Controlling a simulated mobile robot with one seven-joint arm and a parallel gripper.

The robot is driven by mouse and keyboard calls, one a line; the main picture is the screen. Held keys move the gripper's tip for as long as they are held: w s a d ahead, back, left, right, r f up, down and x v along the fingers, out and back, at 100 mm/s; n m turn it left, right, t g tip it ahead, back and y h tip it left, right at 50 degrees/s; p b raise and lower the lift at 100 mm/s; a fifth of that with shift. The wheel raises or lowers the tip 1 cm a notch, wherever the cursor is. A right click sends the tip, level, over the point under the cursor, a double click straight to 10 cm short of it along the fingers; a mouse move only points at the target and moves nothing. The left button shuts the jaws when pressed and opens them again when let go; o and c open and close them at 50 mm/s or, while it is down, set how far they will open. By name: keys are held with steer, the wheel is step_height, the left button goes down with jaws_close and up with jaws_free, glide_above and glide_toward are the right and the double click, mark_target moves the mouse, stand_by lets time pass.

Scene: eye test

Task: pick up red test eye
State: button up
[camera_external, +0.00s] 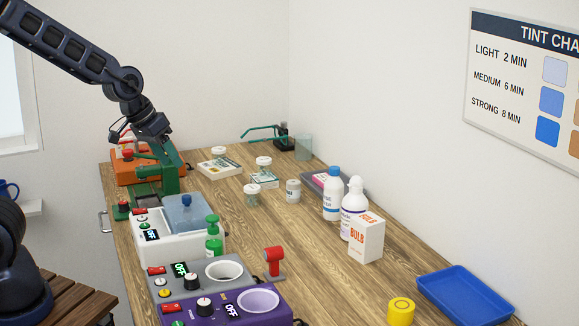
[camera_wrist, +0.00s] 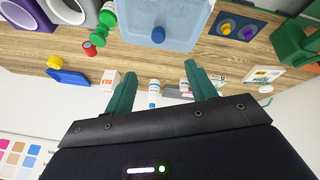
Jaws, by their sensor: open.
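A red device on a grey foot (camera_external: 274,258), which looks like the red test eye, stands on the wooden table right of the grey two-tone unit. In the wrist view, the red piece (camera_wrist: 89,48) shows at the upper left, beside a green bottle (camera_wrist: 104,22). My gripper (camera_wrist: 160,70) is open, with two green fingers apart and nothing between them. In the external view my wrist is over the far left of the table, well away from the red piece; its fingers are hard to tell from the green press (camera_external: 167,172) there.
A white bath with a clear blue lid (camera_external: 187,212), a grey unit (camera_external: 185,287) and a purple unit (camera_external: 220,311) line the left edge. White bottles (camera_external: 333,195), a bulb box (camera_external: 367,238), a blue tray (camera_external: 465,296) and a yellow roll (camera_external: 401,310) are at right. Bare wood lies mid-table.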

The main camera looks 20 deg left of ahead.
steer(key=s+d+f+m, duration=0.15)
steer(key=d+f, duration=0.45)
steer(key=d, duration=0.7)
steer(key=m+t, duration=0.1)
steer(key=m, duration=0.2)
glide_toward(274, 259)
steer(key=w+a, duration=0.1)
steer(key=a, duration=0.1)
steer(key=shift+x, duration=3.25)
steer(key=shift+d, duration=0.15)
steer(key=shift+x, duration=2.6)
steer(key=shift+d+r, duration=0.15)
steer(key=c, duration=1.2)
steer(key=shift+o, duration=0.2)
